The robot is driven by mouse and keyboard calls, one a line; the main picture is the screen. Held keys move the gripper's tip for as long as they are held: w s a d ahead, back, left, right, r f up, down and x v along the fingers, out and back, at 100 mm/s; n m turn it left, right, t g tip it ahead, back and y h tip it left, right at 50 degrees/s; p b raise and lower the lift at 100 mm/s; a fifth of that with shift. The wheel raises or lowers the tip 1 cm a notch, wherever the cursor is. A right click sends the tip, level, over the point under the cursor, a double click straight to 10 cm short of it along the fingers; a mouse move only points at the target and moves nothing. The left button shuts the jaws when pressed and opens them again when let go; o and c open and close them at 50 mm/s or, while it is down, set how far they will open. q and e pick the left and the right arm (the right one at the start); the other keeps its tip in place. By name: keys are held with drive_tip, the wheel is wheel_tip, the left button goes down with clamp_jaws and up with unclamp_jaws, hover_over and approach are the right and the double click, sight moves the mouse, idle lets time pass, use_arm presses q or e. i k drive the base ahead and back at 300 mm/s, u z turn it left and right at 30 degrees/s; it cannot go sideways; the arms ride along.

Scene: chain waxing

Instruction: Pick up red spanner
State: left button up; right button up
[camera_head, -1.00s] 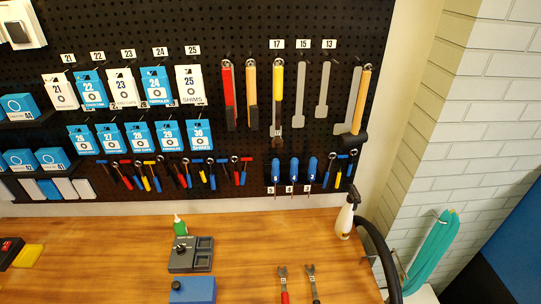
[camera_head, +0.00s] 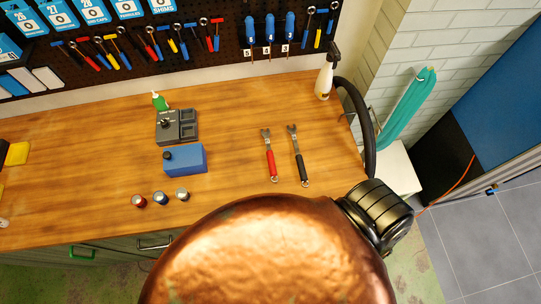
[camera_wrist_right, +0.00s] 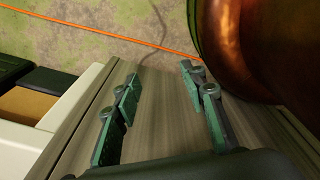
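The red spanner (camera_head: 269,157) lies on the wooden workbench (camera_head: 230,130), right of centre, with its metal jaw toward the pegboard and its red handle toward me. A black-handled spanner (camera_head: 298,157) lies just to its right, apart from it. Neither spanner shows in the right wrist view. My right gripper (camera_wrist_right: 160,110) is open and empty in the right wrist view, its green-padded fingers apart over a grey grooved surface. My left gripper is in neither current view.
A large copper-coloured rounded body (camera_head: 265,250) fills the front middle. Bench items include a blue box (camera_head: 186,160), a dark grey device (camera_head: 176,127), a green bottle (camera_head: 160,100), a spray bottle (camera_head: 325,80) and small cans (camera_head: 160,198). The bench around the spanners is clear.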

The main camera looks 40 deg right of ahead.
sight(272, 163)
drive_tip(key=z, duration=2)
drive_tip(key=k, duration=1.2)
drive_tip(key=u, duration=1.3)
drive_tip(key=i, duration=0.5)
drive_tip(key=u, duration=0.05)
